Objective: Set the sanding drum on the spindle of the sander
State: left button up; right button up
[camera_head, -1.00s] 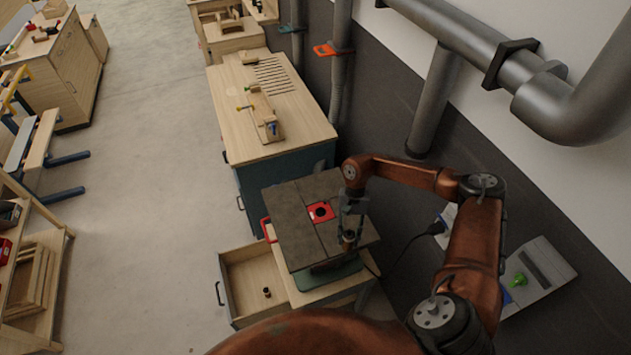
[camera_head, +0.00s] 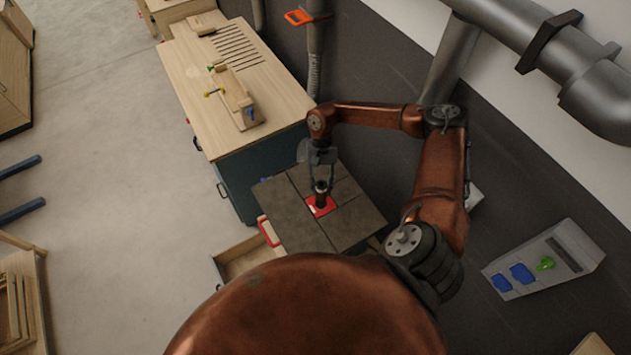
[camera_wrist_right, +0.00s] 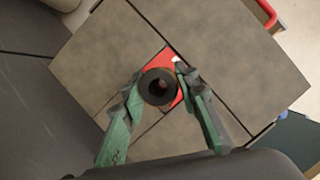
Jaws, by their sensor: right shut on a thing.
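My right gripper (camera_head: 319,178) is shut on the sanding drum (camera_head: 321,196), a short dark cylinder with a hole down its middle. The drum is upright over the red insert (camera_head: 329,208) in the grey top of the sander (camera_head: 285,207). In the right wrist view the drum (camera_wrist_right: 158,86) sits between the green fingers, its bore facing the camera, with the red insert (camera_wrist_right: 157,63) behind it. The spindle is hidden behind the drum and fingers. I cannot tell whether the drum touches the insert or is still above it. My left gripper is not in view.
A wooden workbench (camera_head: 275,85) with a teal cabinet stands behind the sander. A drawer (camera_head: 238,252) is open below on the left. A grey panel with a green knob (camera_head: 545,263) is at the right. Thick pipes (camera_head: 500,35) run along the wall.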

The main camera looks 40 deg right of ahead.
jog(key=shift+s+f, duration=0.25)
jog(key=shift+s, duration=0.3)
jog(key=shift+w+f+b, duration=0.3)
jog(key=shift+w+f, duration=0.5)
jog(key=shift+f, duration=0.15)
jog(key=shift+s+f+b, duration=0.25)
jog(key=shift+f+b, duration=0.2)
jog(key=shift+f, duration=0.45)
jog(key=shift+s+f+b, duration=0.1)
jog(key=shift+f+b, duration=0.15)
jog(key=shift+b, duration=0.1)
jog(key=shift+w+f+b, duration=0.25)
jog(key=shift+f+b, duration=0.1)
jog(key=shift+f, duration=0.1)
jog(key=shift+s+r, duration=0.1)
jog(key=shift+s, duration=0.05)
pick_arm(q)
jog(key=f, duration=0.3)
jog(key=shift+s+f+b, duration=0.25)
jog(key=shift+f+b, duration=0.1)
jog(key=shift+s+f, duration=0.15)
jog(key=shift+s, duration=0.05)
